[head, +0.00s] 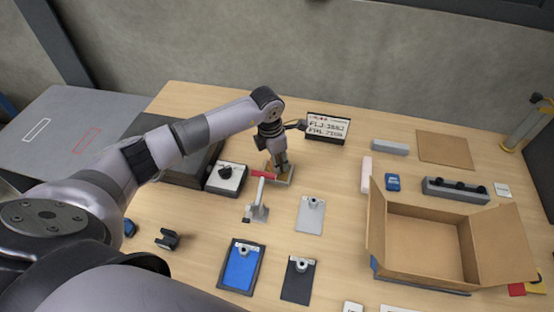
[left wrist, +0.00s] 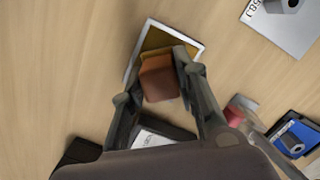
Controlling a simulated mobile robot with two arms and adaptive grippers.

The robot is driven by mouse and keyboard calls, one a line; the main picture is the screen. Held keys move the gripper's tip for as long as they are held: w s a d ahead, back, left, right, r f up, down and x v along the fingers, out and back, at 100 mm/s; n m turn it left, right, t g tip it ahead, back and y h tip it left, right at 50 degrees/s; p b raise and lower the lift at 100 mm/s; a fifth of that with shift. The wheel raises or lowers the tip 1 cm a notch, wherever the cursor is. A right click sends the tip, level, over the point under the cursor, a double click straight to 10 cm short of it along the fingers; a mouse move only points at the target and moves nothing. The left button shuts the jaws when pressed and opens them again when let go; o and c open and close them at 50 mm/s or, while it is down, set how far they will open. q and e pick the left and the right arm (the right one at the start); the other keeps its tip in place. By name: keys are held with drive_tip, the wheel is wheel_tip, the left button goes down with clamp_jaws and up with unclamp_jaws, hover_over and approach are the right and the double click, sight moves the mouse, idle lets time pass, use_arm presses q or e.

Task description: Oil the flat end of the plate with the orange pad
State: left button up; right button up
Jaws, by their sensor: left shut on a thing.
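My left gripper (head: 280,172) points down near the middle of the table. In the left wrist view its fingers (left wrist: 160,85) are shut on the orange pad (left wrist: 158,82), a brown-orange block. The pad is over a shallow white-rimmed tray (left wrist: 136,62) with a yellow-brown inside; I cannot tell whether it touches. The tray's edge shows under the gripper in the head view (head: 289,179). A light grey plate (head: 310,217) with a round metal knob lies to the right; it also shows in the left wrist view (left wrist: 291,37). Which plate the task means is unclear.
A red-handled clamp (head: 258,212) stands close in front of the gripper. A blue plate (head: 240,271) and a dark plate (head: 297,284) lie nearer. A black-and-white dial box (head: 226,179) is left, a display (head: 327,129) behind, an open cardboard box (head: 420,262) right.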

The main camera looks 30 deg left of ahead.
use_arm(q)
drive_tip(key=shift+r+p, duration=2.05)
drive_tip(key=shift+r, duration=1.45)
